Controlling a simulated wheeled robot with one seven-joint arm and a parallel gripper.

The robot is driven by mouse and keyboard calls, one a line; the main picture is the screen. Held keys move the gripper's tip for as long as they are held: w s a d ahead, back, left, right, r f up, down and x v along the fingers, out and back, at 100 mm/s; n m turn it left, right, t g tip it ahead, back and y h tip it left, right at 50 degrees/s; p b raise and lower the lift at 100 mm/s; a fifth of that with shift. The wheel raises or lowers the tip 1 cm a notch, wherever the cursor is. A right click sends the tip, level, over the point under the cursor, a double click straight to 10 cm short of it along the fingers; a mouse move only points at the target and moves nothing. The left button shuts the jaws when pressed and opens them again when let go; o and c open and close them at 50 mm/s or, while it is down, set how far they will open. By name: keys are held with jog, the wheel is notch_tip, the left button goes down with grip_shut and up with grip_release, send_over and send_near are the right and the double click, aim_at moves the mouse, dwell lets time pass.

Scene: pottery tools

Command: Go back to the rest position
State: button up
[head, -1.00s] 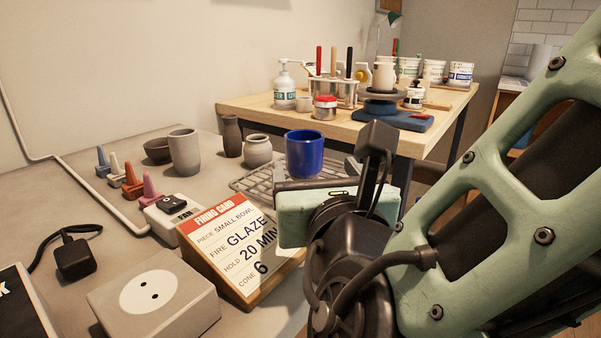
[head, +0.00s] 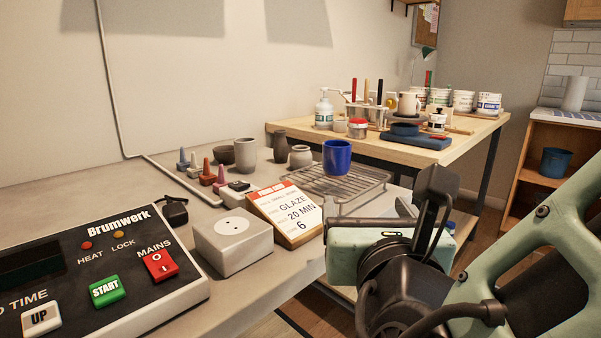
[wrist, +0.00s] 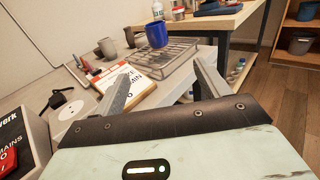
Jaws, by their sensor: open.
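My gripper shows in the wrist view (wrist: 158,80) with its two fingers spread apart and nothing between them. In the head view my green wrist housing is at the lower right, in front of the bench edge, and hides the fingertips in part. A blue cup (head: 337,157) stands upright on a wire rack (head: 345,187). The blue cup also shows in the wrist view (wrist: 157,34), beyond my open fingers and apart from them.
A control panel (head: 100,270) with START and MAINS buttons is at the lower left. A socket box (head: 233,240) and a firing card (head: 286,212) stand near the bench edge. Grey pots and coloured cones stand behind. A wooden table (head: 462,150) holds jars. Floor is open at right.

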jog(key=s+d+f+m+g+h, duration=0.5)
jog(key=d+f+m+g+h, duration=0.1)
jog(key=d+f+m+g, duration=0.6)
jog(key=s+a+f+m+g+y, duration=0.4)
jog(key=s+m+g+y, duration=0.3)
jog(key=m, duration=0.7)
notch_tip(320, 180, up, 23)
jog(key=s+a+m+t+p, duration=0.1)
jog(key=a+m+p, duration=0.1)
jog(key=p, duration=2.1)
jog(key=shift+s+r, duration=0.15)
